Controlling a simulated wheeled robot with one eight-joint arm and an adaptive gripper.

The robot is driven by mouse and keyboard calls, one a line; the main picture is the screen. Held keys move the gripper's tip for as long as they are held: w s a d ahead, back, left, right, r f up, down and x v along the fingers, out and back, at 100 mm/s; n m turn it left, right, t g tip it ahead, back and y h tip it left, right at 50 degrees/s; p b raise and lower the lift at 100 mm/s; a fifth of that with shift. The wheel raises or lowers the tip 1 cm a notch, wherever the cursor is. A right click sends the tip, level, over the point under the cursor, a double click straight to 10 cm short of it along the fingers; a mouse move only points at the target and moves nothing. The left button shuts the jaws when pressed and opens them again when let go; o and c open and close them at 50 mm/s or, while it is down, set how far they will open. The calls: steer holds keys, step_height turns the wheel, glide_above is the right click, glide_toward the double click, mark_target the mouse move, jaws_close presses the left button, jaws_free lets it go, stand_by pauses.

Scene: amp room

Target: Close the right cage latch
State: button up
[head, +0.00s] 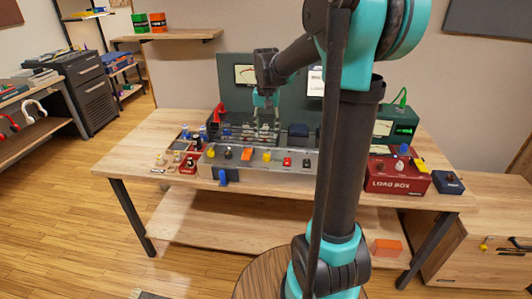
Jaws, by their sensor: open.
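A dark wire cage (232,119) sits on top of the grey amplifier chassis (246,175) on the workbench, in front of a dark green panel. Glassy tube-like parts show at its front. My gripper (265,100) points down over the right part of the cage and is open, with nothing seen between its fingers. Whether its fingertips touch anything is too small to tell. A red handle-like part (218,112) stands at the cage's left end. I cannot make out the right cage latch; it is too small or hidden near my gripper.
Knobs and switches line the chassis front. Small parts and a red tray (187,165) lie at left. A red load box (397,177), a dark blue box (448,182) and a green device (397,121) stand at right. My arm hides the bench's middle right.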

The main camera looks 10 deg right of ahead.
mark_target(267, 152)
step_height(267, 152, down, 10)
steer(key=shift+r, duration=0.15)
stand_by(0.3)
jaws_close()
